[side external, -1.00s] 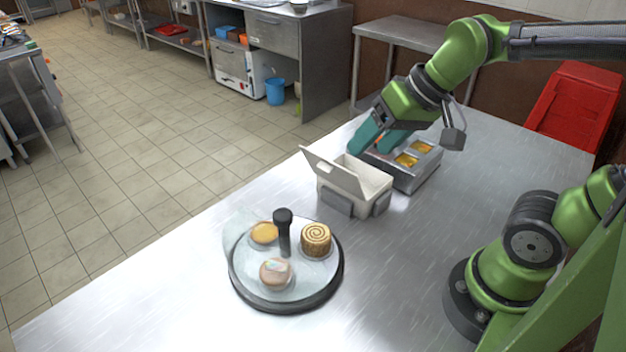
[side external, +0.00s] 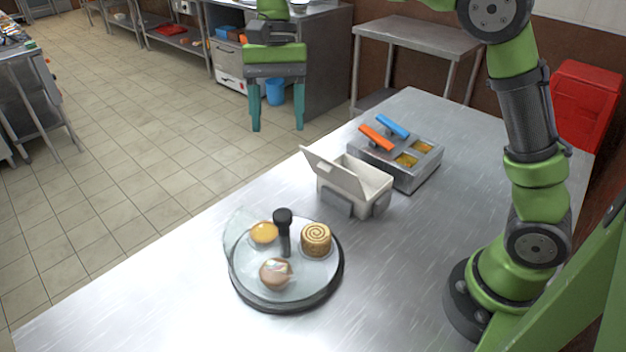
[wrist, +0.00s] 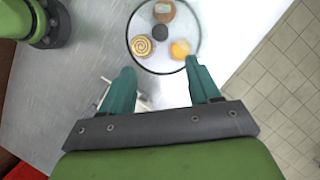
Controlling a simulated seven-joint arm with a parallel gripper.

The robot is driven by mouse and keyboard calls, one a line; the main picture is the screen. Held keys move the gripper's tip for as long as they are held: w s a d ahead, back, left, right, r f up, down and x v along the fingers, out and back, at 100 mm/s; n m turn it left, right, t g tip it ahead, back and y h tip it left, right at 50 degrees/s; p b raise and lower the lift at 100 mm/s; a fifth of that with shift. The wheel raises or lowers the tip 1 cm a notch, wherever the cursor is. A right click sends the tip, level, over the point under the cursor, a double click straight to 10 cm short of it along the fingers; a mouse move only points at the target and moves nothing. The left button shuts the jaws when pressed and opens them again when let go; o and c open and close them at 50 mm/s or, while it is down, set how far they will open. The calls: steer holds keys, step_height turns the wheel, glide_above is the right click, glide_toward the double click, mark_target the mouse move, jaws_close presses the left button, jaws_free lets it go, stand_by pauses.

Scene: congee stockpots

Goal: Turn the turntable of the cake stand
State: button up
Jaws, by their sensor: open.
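The cake stand is a round plate with a dark rim (side external: 335,285), near the front of the steel table. A black knobbed post (side external: 283,218) rises from its middle. Around the post sit a spiral roll (side external: 316,239), a yellow tart (side external: 264,232) and a pinkish bun (side external: 275,273). A clear, glass-like piece (side external: 232,228) shows at its left edge; its shape is hard to make out. My gripper (side external: 277,126) is open and empty, fingers down, high in the air. In the wrist view the stand (wrist: 136,53) lies beyond and partly between the fingertips, apart from them.
A white open-lidded box (side external: 372,188) stands behind the stand. Behind it is a metal container (side external: 405,180) with orange (side external: 377,138) and blue (side external: 392,126) handles. The table in front and to the right is clear. The table's left edge is close to the stand.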

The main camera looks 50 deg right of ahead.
mark_target(282, 214)
steer(key=x, duration=1.6)
steer(key=shift+r, duration=0.1)
jaws_close()
